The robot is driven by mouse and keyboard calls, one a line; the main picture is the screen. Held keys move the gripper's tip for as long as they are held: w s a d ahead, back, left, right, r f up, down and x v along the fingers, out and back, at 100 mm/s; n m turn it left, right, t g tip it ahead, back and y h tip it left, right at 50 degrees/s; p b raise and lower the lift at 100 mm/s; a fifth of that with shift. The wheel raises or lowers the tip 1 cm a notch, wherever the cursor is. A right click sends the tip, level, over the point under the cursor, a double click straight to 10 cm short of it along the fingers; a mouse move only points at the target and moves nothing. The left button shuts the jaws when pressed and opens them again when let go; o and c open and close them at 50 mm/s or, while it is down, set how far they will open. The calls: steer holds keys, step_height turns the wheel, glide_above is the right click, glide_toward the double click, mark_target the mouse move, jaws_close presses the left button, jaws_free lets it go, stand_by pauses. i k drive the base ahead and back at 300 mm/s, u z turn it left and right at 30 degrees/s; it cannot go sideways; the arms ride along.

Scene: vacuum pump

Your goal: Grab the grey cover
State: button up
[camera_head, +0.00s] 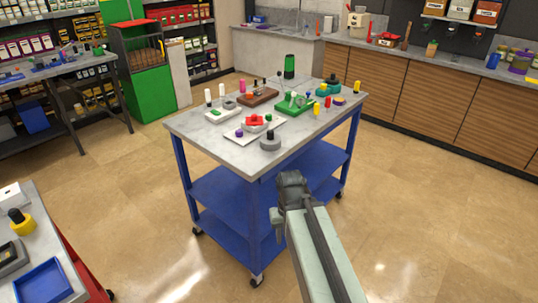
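A grey round part (270,141), which looks like the grey cover, sits at the near corner of the grey top of a blue cart (190,124). It has a darker knob on top and stands just right of a white plate with a red part. My gripper (291,186) is at the end of my arm, in front of the cart's near right side. It is apart from the grey part, lower and a little right of it in the picture. Its fingers are too small and dark to tell open from shut. No held object shows.
A red part (255,123) on the white plate, a green part (293,104), a dark green cylinder (289,66) and several small coloured pieces crowd the cart top. A bench with a blue tray (43,284) stands at lower left. The floor right of the cart is clear.

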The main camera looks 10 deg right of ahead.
mark_target(270, 141)
steer(key=k, duration=0.95)
steer(key=u, duration=0.4)
steer(key=i, duration=1.45)
steer(key=u, duration=0.5)
